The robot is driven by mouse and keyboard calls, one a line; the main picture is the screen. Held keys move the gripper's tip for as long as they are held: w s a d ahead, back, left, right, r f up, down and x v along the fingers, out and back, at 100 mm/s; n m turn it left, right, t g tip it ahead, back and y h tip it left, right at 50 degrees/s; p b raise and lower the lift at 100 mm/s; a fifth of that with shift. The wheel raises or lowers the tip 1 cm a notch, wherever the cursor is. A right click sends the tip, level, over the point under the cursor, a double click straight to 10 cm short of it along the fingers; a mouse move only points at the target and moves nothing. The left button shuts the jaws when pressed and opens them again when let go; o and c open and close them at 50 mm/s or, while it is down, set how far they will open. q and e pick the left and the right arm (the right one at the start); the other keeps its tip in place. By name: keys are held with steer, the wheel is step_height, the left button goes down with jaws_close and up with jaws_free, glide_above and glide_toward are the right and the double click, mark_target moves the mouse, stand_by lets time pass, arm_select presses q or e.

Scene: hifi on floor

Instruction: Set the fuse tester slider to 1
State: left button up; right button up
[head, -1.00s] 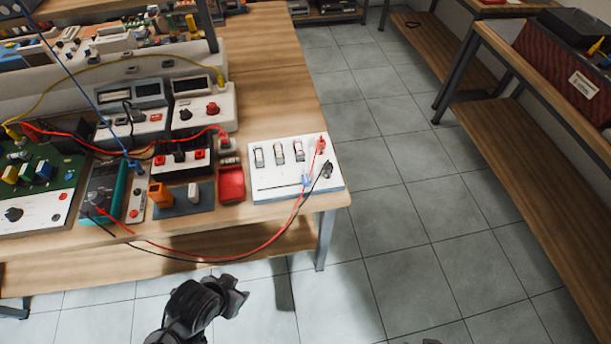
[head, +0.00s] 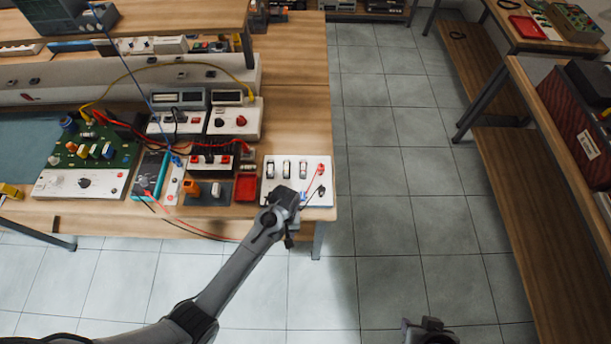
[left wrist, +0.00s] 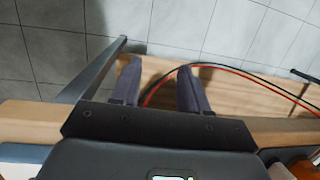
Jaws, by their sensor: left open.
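The fuse tester is a white panel (head: 318,170) with several small fuse holders and red and black plugs. It lies on the bench's front right corner.
A red tray (head: 247,188) and a grey block with orange and white parts stand left of the tester. Red and black leads (left wrist: 235,72) hang by the bench edge near my left fingers. Floor is clear to the right.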

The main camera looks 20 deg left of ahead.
mark_target(302, 195)
arm_select(q)
steer(key=w+d+r+t+p, duration=0.1)
steer(key=w+r+p, duration=0.2)
steer(key=w+r, duration=0.45)
steer(key=w+d+r+t+p, duration=0.1)
steer(key=w+r+p, duration=0.3)
steer(key=r, duration=0.6)
steer(key=f, duration=0.3)
steer(key=f+b, duration=0.1)
steer(key=f, duration=0.2)
steer(key=w+f+b, duration=0.1)
steer(key=f, duration=0.3)
steer(key=shift+f, duration=0.1)
arm_select(e)
step_height(302, 195, up, 7)
steer(key=shift+w+f, duration=0.1)
arm_select(q)
jaws_close()
steer(key=shift+s, duration=0.1)
